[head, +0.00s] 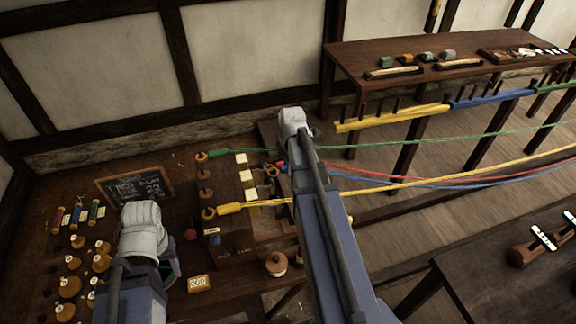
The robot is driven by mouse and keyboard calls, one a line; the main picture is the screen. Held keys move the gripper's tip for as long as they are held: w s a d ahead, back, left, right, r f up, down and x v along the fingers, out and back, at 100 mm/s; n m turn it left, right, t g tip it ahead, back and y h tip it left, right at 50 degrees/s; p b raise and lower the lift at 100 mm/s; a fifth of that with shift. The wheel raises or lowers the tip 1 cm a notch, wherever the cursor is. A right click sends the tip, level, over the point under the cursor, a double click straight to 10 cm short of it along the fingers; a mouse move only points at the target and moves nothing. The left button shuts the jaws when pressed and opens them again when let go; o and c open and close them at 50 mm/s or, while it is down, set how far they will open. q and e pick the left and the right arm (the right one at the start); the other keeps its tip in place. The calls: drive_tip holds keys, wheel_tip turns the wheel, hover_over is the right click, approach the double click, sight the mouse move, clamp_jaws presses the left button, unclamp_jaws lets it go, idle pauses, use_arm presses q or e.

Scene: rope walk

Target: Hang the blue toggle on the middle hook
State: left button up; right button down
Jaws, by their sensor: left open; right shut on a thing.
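The hook board (226,180) stands left of centre with a column of round wooden hooks. A green toggle (218,153) is at the top hook (201,158), and a yellow toggle (230,208) is at the bottom hook (208,213). The hooks between, such as the middle one (204,175), look bare. My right gripper (283,167) is shut beside the board's right side, mostly hidden by its arm. A bit of the blue toggle (284,169) shows there, with a small red part close by. My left gripper (172,270) is open and empty over the bench, left of the board.
Green, red, yellow and blue ropes (450,185) stretch right across the room at the height of my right arm. A dark table (510,270) fills the lower right.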

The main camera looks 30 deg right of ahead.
drive_tip(key=shift+f+b, duration=2.35)
drive_tip(key=shift+f, duration=0.2)
drive_tip(key=shift+f, duration=0.2)
drive_tip(key=c, duration=0.5)
unclamp_jaws()
drive_tip(key=shift+c, duration=0.2)
drive_tip(key=shift+r, duration=0.15)
wheel_tip(320, 180, up, 8)
drive_tip(key=p, duration=0.7)
drive_tip(key=shift+p, duration=0.4)
